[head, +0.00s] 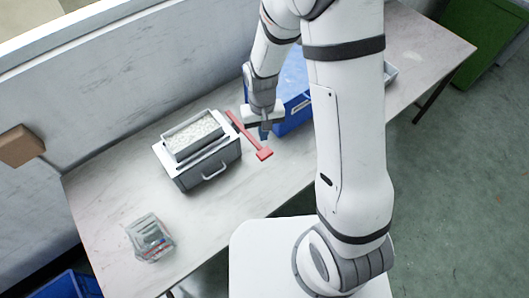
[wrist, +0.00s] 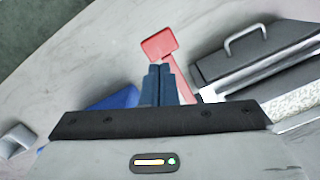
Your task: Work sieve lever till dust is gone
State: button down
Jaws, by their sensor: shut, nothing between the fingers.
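The sieve (head: 194,137) is a grey box with a white rim, a tray of pale granules on top and a front handle; it stands on the table. Its red lever (head: 247,135) sticks out along the right side and ends in a flat square paddle. In the wrist view the lever's paddle (wrist: 160,44) lies just beyond my fingertips, and part of the sieve (wrist: 250,50) shows at the right. My gripper (head: 264,135) is beside the lever, on its right. Its dark blue fingers (wrist: 160,72) are together and empty. Whether they touch the lever, I cannot tell. Dust cannot be made out separately from the granules.
A blue bin (head: 294,98) stands right behind my gripper, partly hidden by my arm. A clear container (head: 151,238) with grey contents sits at the table's front left. The table (head: 105,190) is bare left of the sieve. A brown block (head: 20,146) is at the far left.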

aim_at(264, 149)
jog(key=shift+s+f+b, duration=0.15)
jog(key=shift+f+b, duration=0.55)
jog(key=shift+f, duration=0.6)
jog(key=shift+s+f+b, duration=0.1)
jog(key=shift+f+b, duration=0.6)
jog(key=shift+f, duration=0.6)
notch_tip(264, 149, down, 5)
jog(key=b, duration=0.4)
jog(key=shift+r, duration=0.3)
